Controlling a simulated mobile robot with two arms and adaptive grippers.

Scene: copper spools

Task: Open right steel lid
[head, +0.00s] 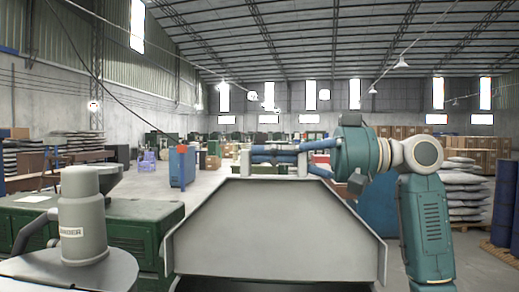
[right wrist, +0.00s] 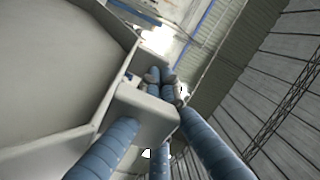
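A broad grey steel lid (head: 275,230) fills the middle foreground of the head view, its pale inner-looking face toward me and its raised rims at both sides. It also shows at the left of the right wrist view (right wrist: 50,65). A pale handle mount (right wrist: 148,113) is at its far edge. My right gripper (head: 275,155) reaches in from the right along that edge. Its blue fingers pass both sides of the mount and come together beyond it, apparently around the handle bar, which they largely hide. My left gripper is out of view.
A dark green cabinet (head: 140,220) stands left of the lid. A blue cabinet (head: 182,167) stands behind it on the left. Stacked pale sacks (head: 462,190) and blue drums (head: 505,205) are at the right. Open floor shows between the lid and the blue cabinet.

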